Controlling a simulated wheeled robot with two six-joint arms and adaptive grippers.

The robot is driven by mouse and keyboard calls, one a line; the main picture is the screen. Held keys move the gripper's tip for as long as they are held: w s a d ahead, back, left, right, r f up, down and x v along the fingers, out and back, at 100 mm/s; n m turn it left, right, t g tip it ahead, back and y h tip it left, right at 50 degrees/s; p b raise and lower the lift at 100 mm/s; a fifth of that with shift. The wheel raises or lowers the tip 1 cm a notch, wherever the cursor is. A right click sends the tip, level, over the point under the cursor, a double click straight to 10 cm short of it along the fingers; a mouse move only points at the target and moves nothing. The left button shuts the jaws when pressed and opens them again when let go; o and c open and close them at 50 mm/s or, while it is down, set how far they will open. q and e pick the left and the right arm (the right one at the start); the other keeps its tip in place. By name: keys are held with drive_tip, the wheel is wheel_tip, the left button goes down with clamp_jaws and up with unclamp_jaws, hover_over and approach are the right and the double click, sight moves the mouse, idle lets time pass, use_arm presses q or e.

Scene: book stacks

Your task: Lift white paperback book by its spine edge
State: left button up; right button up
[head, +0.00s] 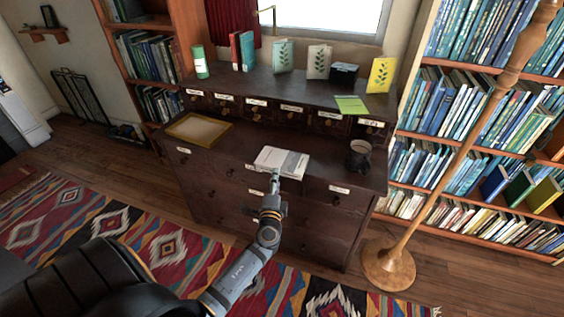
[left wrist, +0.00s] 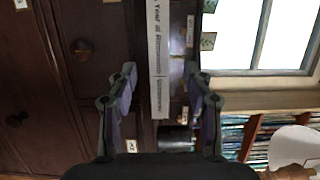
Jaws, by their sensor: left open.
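The white paperback book (head: 284,161) lies flat on the lower top of the dark wooden cabinet (head: 230,150), at its front edge. In the left wrist view its lettered white spine (left wrist: 158,60) runs top to bottom, as that view is turned sideways. My left gripper (head: 275,178) is at the front edge of the book. In the left wrist view the left gripper (left wrist: 160,78) is open, with the spine showing between its two fingers. I cannot tell whether a finger touches the book. My right gripper is not in view.
A dark mug (head: 358,154) stands right of the book; it also shows in the left wrist view (left wrist: 176,138). A gold-rimmed tray (head: 199,130) lies to the left. Labelled small drawers (head: 292,115) rise behind. A wooden lamp stand (head: 388,264) is at the right.

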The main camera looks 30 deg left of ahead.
sight(282, 162)
use_arm(q)
drive_tip(key=x, duration=0.5)
drive_tip(key=shift+a+f+p, duration=0.1)
drive_tip(key=shift+a+p, duration=0.05)
drive_tip(key=shift+p, duration=0.2)
clamp_jaws()
